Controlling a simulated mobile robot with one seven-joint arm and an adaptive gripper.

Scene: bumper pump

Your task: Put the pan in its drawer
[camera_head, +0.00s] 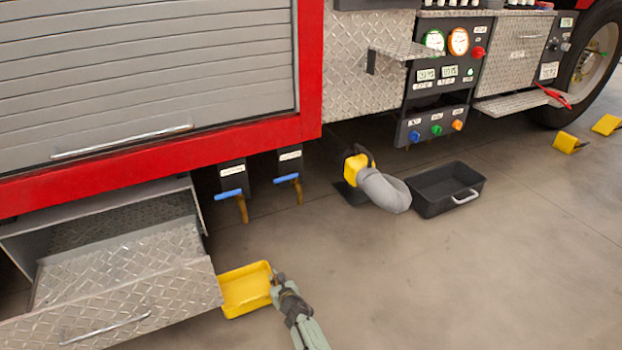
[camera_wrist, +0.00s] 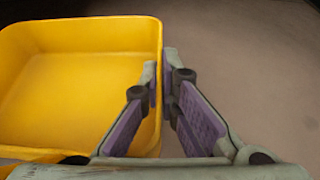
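The yellow pan (camera_head: 245,290) is a shallow, empty rectangular tray just right of the open drawer's front corner. It fills the left of the wrist view (camera_wrist: 80,95). My gripper (camera_head: 277,280) is at the pan's right side. In the wrist view its fingers (camera_wrist: 160,78) stand on either side of the pan's right wall, close together, with the wall between them. The pan looks about level; whether it is clear of the floor I cannot tell. The open drawer (camera_head: 140,305) under the red-framed shutter has a diamond-plate front with a handle, and its visible inside looks empty.
Two pipes with blue-handled valves (camera_head: 229,193) hang right of the drawer. A yellow fitting with a grey hose (camera_head: 384,190) and a black tray (camera_head: 436,205) stand further right. Yellow wedges (camera_head: 568,142) lie near the wheel. The floor at the right front is clear.

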